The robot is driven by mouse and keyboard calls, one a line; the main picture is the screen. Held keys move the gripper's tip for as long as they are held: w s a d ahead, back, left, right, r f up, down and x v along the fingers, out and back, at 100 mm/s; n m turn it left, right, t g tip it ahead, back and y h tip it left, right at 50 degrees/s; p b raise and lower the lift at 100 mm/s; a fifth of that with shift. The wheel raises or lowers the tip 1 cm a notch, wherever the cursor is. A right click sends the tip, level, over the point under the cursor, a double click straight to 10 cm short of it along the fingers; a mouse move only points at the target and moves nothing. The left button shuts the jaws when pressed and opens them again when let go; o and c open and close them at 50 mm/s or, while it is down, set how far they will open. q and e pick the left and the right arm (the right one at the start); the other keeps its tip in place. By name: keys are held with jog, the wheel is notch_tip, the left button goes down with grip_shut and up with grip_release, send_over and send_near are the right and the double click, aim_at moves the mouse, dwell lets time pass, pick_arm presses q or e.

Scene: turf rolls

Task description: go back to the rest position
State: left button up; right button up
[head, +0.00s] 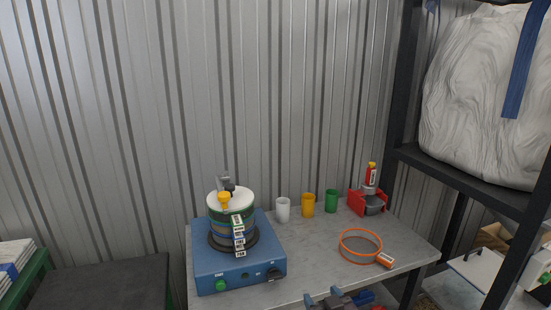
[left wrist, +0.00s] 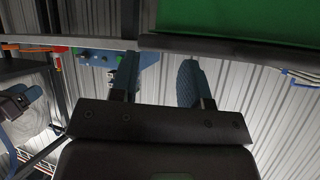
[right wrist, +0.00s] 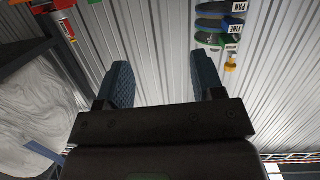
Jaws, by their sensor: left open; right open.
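My right gripper (head: 335,298) shows at the bottom edge of the head view, in front of the table's near edge. In the right wrist view its two blue fingers (right wrist: 165,75) stand wide apart with nothing between them. My left gripper is outside the head view. In the left wrist view its fingers (left wrist: 158,78) are apart and empty.
A grey table (head: 315,270) holds a blue shaker (head: 240,268) with stacked sieves (head: 233,210), white, orange and green cups, an orange-rimmed sieve (head: 360,246) and a red holder (head: 357,203). A dark shelf frame (head: 400,110) stands right. Corrugated wall (head: 190,90) is behind.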

jog(key=s+d+f+m+g+h, duration=0.1)
jog(key=s+d+f, duration=0.3)
jog(key=s, duration=0.4)
jog(key=s+d+f+g+h, duration=0.1)
jog(key=s+d+f, duration=0.4)
jog(key=s+d, duration=0.2)
jog(key=s+d+f+m+g+h, duration=0.1)
jog(key=s+d+f, duration=0.3)
jog(key=s, duration=0.6)
jog(key=shift+d+f+m+h, duration=0.35)
jog(key=shift+d+h, duration=0.15)
jog(key=shift+d, duration=0.25)
